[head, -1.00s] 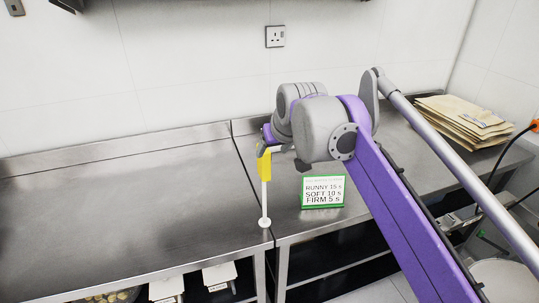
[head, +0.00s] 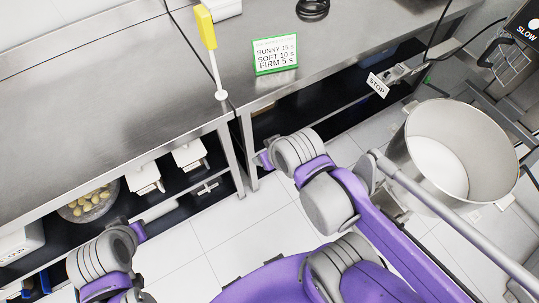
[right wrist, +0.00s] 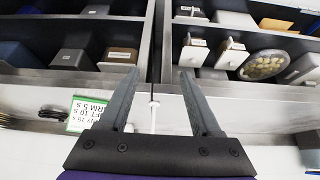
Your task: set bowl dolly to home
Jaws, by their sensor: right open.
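A large steel bowl (head: 440,150) stands low at the right in the head view, open side up. I cannot clearly make out a dolly under it; its base is partly hidden by my right arm. My right gripper (right wrist: 161,70) is open and empty in the right wrist view, its two fingers apart in front of the steel counter's edge. In the head view my right arm crosses in front of the bowl's left side and its fingers do not show. Part of my left arm shows at the lower left; its gripper fingers do not show.
A steel counter (head: 100,110) runs along the back, with shelves below holding white boxes (head: 190,153) and a bowl of yellowish pieces (head: 88,203). A timing card (head: 275,55), a yellow-topped stick (head: 207,28) and a STOP label (head: 378,84) are nearby. Tiled floor (head: 205,245) is open in front.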

